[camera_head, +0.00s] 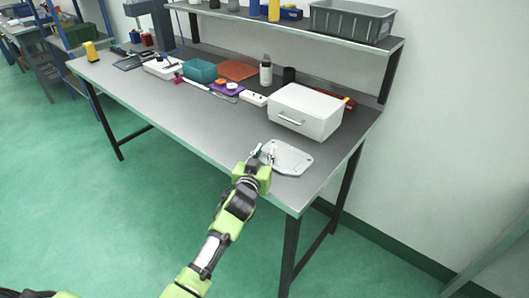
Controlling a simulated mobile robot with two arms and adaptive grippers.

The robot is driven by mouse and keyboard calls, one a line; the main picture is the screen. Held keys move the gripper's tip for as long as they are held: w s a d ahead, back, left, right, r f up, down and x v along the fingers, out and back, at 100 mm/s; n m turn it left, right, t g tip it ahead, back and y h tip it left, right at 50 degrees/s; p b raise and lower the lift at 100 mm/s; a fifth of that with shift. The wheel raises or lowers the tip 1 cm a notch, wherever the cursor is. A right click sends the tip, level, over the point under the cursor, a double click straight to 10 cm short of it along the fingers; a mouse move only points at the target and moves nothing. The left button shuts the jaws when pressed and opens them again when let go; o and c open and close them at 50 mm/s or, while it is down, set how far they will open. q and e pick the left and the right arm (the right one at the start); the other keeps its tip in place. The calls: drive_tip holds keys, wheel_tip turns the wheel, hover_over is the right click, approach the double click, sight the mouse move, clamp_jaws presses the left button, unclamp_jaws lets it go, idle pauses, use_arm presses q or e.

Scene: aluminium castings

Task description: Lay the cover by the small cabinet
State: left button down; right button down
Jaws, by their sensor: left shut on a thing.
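The cover (291,159) is a flat, light grey plate with rounded corners, near the front right end of the grey workbench (190,113). My left gripper (264,156) is shut on the cover at its left edge. Whether the cover touches the bench top or is slightly above it, I cannot tell. The small cabinet (305,111) is a white box with a handle on its front, standing just behind the cover. My right gripper is not in view.
A white power strip (253,98), a purple tray (226,89), a teal bin (200,71) and a bottle (266,70) stand left of the cabinet. A shelf with a grey crate (351,20) runs above. The bench's front strip is mostly clear.

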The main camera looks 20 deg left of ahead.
use_arm(q)
drive_tip(key=c, duration=2)
unclamp_jaws()
drive_tip(key=shift+o, duration=0.8)
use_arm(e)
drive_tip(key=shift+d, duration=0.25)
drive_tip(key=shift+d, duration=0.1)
use_arm(q)
drive_tip(key=shift+s, duration=0.1)
drive_tip(key=s+r, duration=0.1)
drive_tip(key=s, duration=1)
drive_tip(key=shift+s+d+r+b, duration=0.3)
drive_tip(key=shift+s+d+r, duration=0.05)
drive_tip(key=shift+d+r, duration=0.1)
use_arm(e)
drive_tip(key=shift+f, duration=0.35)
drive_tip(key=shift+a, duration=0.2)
use_arm(q)
drive_tip(key=shift+f, duration=0.1)
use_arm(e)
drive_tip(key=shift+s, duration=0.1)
